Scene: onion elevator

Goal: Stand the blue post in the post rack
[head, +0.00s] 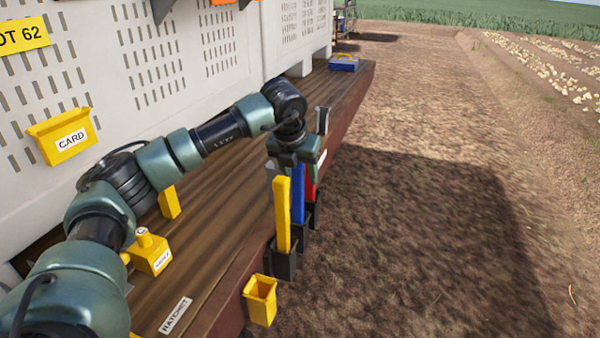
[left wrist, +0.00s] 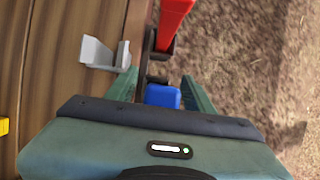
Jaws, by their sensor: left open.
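The blue post (head: 298,195) stands upright in the middle black socket of the post rack (head: 284,263) on the shelf's outer edge. A yellow post (head: 283,215) stands in the near socket and a red post (head: 311,185) in the far one. My left gripper (head: 292,167) is just above the rack at the blue post's top. In the left wrist view the blue post's top (left wrist: 162,96) lies between the two open fingers, with gaps at the sides. The red post (left wrist: 172,25) is just beyond. The blue post's foot is hidden in its socket. My right gripper is not in view.
A yellow open holder (head: 261,300) hangs on the shelf edge nearer me. A small yellow box (head: 151,253) sits on the wooden shelf (head: 215,255). A grey bracket (left wrist: 100,52) stands beside the rack. The slatted wall is left; open dirt lies right.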

